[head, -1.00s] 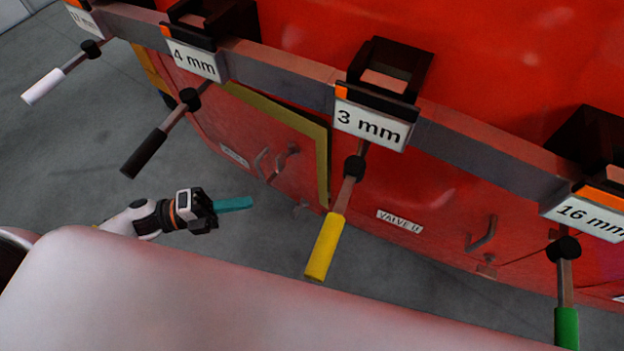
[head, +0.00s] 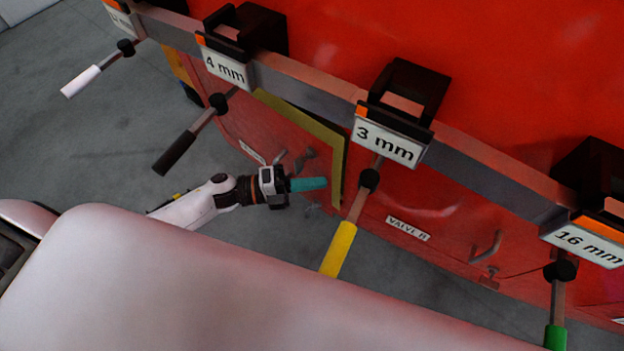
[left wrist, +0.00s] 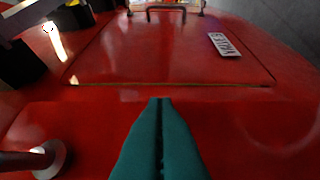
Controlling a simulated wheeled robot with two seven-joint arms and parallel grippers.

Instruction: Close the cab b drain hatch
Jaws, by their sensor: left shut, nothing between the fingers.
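A red hatch panel (head: 235,115) with a small label, unreadable here, is low on the red cab side in the head view. Its yellowish top and right edges (head: 338,165) stand out from the body with a dark gap behind, so it looks ajar. My left gripper (head: 325,183) has teal fingers, pressed together and empty, in front of this panel's lower right part, near its handle (head: 305,158). I cannot tell whether they touch. In the left wrist view the fingers (left wrist: 160,105) point towards a panel with a handle and an upside-down label. My right gripper is out of view.
A grey rail with tool holders crosses above, including a 3 mm tool (head: 340,248) with yellow grip, a black-gripped tool (head: 175,152) and a green-gripped one (head: 555,337). A VALVE B hatch (head: 450,215) lies to the right. Grey floor (head: 90,150) is open at left.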

